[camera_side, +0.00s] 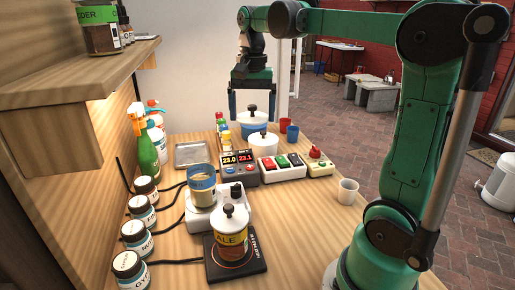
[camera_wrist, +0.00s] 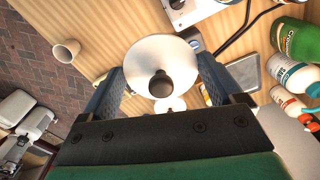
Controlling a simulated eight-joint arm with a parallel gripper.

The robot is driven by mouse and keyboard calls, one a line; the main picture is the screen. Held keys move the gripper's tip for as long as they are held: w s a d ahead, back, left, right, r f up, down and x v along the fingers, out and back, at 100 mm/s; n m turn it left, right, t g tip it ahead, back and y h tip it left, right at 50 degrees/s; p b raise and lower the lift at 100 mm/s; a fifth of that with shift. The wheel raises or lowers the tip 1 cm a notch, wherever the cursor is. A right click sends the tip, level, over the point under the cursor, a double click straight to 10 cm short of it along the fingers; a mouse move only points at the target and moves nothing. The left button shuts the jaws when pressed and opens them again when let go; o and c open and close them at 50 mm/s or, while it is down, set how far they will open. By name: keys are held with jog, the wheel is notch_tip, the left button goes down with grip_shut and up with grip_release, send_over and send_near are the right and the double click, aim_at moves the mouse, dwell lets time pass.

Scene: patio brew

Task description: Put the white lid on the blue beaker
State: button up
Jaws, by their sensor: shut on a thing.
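My gripper (camera_side: 250,116) is shut on a white lid (camera_wrist: 140,57) with a dark round knob (camera_wrist: 160,84). The lid fills the space between my fingers in the wrist view and lies level in the side view. A blue band (camera_side: 255,128) shows just below the held lid in the side view; I cannot tell whether it touches the lid. A blue-rimmed beaker (camera_side: 202,182) with tan contents stands uncovered on a white device, in front and to the left of my gripper. The lid hides what lies directly under it in the wrist view.
A white lidded pot (camera_side: 259,146) stands just below my gripper. A meter (camera_side: 240,171), a switch box (camera_side: 278,168), and red (camera_side: 286,125) and blue (camera_side: 292,134) cups are near. A pale cup (camera_side: 347,191) stands right.

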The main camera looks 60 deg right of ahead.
jog(key=w+a+n, duration=0.6)
jog(key=a+n, duration=0.1)
jog(key=a, duration=0.2)
send_over(203, 184)
jog(key=w+d, duration=0.2)
notch_tip(203, 184, down, 8)
jog(key=shift+a, duration=0.1)
jog(key=shift+f, duration=0.4)
jog(key=o, duration=0.9)
jog(key=shift+o, duration=0.2)
